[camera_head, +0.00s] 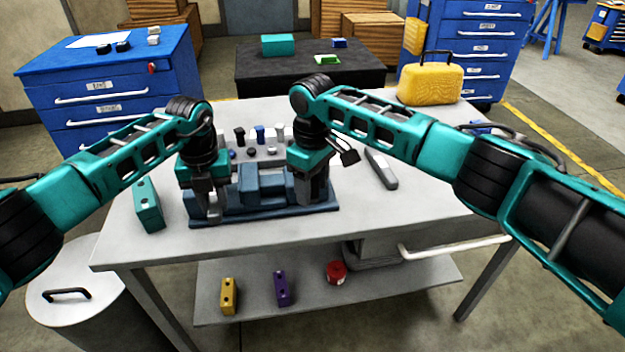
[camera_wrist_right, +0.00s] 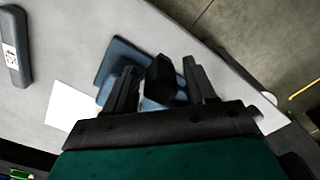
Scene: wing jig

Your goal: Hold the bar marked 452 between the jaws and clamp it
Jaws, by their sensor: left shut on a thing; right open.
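A blue-grey vise (camera_head: 262,208) stands on the grey table, and part of it shows in the right wrist view (camera_wrist_right: 122,56). My left gripper (camera_head: 213,216) is shut at the vise's left end on a grey bar, mostly hidden by the fingers. I cannot read a mark 452 on it, nor tell how it sits against the jaws. My right gripper (camera_head: 312,198) is open at the vise's right end. In the right wrist view a black block-like part (camera_wrist_right: 161,80) shows between its fingers; I cannot tell whether they touch it.
A teal bar (camera_head: 148,207) stands at the table's left. Several small dark and light pieces stand behind the vise. A grey tool (camera_head: 381,168) and a yellow case (camera_head: 431,84) are to the right. The lower shelf holds a yellow bar (camera_head: 228,297), a purple bar (camera_head: 282,289) and a red object (camera_head: 336,272).

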